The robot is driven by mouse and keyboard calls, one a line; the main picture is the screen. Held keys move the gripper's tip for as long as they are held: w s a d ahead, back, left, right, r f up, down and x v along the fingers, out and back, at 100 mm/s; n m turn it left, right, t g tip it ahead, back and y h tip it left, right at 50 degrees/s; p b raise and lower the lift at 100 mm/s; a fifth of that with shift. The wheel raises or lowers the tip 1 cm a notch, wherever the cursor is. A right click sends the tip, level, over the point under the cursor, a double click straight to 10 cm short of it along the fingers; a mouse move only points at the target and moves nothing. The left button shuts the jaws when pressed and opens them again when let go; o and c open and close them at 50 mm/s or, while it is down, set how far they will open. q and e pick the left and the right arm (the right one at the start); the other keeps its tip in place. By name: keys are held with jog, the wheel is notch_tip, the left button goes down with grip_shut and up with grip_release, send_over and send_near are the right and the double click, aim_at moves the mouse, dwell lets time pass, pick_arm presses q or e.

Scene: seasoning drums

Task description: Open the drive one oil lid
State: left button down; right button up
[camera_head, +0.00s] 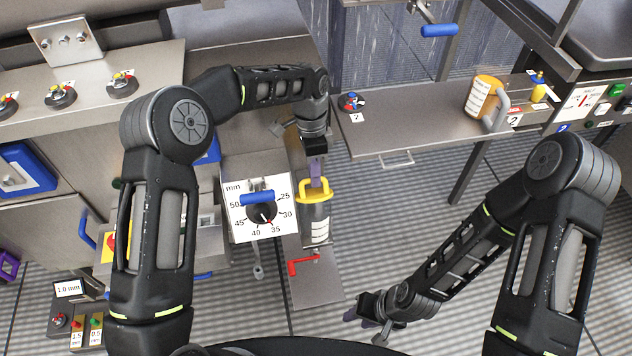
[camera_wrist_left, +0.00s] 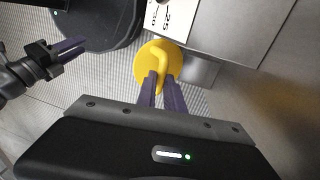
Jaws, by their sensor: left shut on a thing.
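The yellow oil lid (camera_head: 302,195) is at the top of a grey cylinder with a white label (camera_head: 318,228), right of the dial panel. In the left wrist view the lid (camera_wrist_left: 146,62) is a round yellow disc with a raised curved handle. My left gripper (camera_head: 316,178) reaches down from above, its purple fingers (camera_wrist_left: 160,88) shut on the lid's handle. I cannot tell whether the lid sits flush on the cylinder. My right gripper (camera_head: 360,316) is low, right of the cylinder, empty and apparently open; it also shows in the left wrist view (camera_wrist_left: 68,50).
The dial panel (camera_head: 236,225), with a blue handle (camera_head: 257,198), stands close left of the cylinder. A red lever (camera_head: 303,264) is below it. Striped floor lies open between cylinder and right arm.

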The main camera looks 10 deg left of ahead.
pick_arm(q)
jog(key=shift+w+a+f, duration=0.35)
jog(key=shift+w+a, duration=0.05)
jog(key=shift+w, duration=0.15)
jog(key=c, duration=1.9)
grip_release()
jog(key=o, duration=0.3)
jog(key=shift+w, duration=0.1)
jog(key=shift+o, duration=0.7)
jog(key=shift+d+r, duration=0.1)
